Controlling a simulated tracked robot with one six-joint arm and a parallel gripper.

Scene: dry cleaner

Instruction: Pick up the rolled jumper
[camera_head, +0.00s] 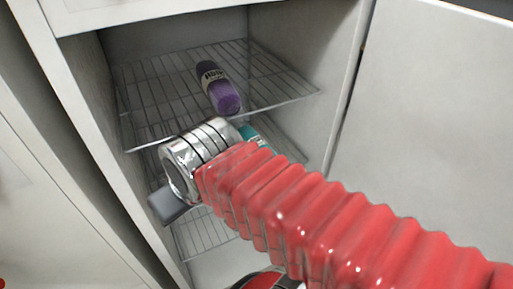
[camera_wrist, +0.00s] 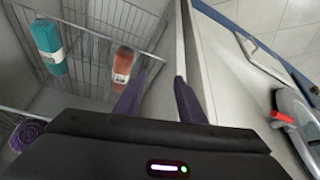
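Three rolled garments with paper bands show, and I cannot tell which is the jumper. A purple roll (camera_head: 218,87) lies on the upper wire shelf; its end also shows at the left edge of the wrist view (camera_wrist: 26,134). A teal roll (camera_wrist: 48,46) lies on a wire shelf and is mostly hidden behind my arm in the head view (camera_head: 254,136). A rust-orange roll (camera_wrist: 122,64) lies to its right, just beyond my left fingertip. My gripper (camera_wrist: 160,76) is open and empty, with the cabinet's side edge between its fingers. My arm hides the fingers in the head view.
The open cabinet has an upper wire shelf (camera_head: 165,110) and a lower one (camera_head: 196,236). Its right side wall (camera_head: 345,90) stands close to my arm. In the wrist view, a grey object with a red part (camera_wrist: 298,125) is at the far right.

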